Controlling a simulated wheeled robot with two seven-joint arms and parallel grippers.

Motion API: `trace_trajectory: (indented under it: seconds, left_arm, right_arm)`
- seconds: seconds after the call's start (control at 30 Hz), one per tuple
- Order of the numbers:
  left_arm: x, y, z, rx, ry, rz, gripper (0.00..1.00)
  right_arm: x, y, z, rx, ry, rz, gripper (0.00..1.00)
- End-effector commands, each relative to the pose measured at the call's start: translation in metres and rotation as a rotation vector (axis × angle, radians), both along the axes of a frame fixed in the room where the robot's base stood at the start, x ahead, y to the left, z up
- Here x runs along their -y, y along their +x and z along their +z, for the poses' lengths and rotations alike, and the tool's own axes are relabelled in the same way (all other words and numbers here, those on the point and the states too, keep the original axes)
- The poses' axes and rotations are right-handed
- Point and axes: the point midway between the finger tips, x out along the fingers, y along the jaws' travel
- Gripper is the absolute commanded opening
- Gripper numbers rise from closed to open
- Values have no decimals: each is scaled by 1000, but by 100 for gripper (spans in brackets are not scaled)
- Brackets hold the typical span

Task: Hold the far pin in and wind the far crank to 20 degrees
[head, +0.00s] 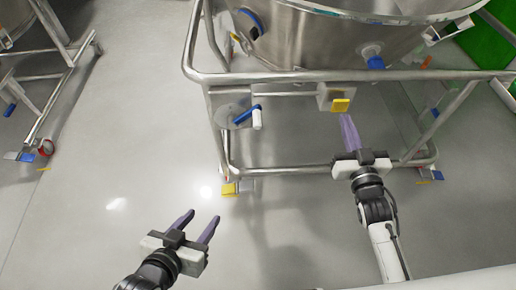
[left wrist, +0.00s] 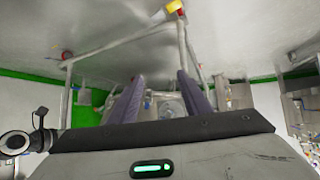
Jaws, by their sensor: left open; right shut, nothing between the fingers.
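A crank with a blue handle (head: 256,118) sits on a metal plate on the left part of the steel frame. I cannot tell for sure that these are the far ones. My right gripper (head: 346,117) is shut and empty, its fingertips just below the yellow pin; I cannot tell whether they touch it. My left gripper (head: 202,217) is open and empty, below and left of the crank. Its spread fingers also show in the left wrist view (left wrist: 160,78).
A large steel vessel (head: 315,40) stands in the tubular frame (head: 350,76). Another wheeled frame (head: 60,75) stands at far left. The grey floor (head: 120,150) between is clear.

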Motion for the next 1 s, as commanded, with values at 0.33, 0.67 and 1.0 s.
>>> trace_trajectory:
  seconds: [0.33,0.67,1.0]
  left_arm:
    - [86,98,73,359,346,-289,44]
    - [128,114,109,610,599,-422,44]
    - [147,99,104,654,630,-478,44]
  right_arm:
    - [0,0,0,0,0,0,0]
    - [0,0,0,0,0,0,0]
    - [0,0,0,0,0,0,0]
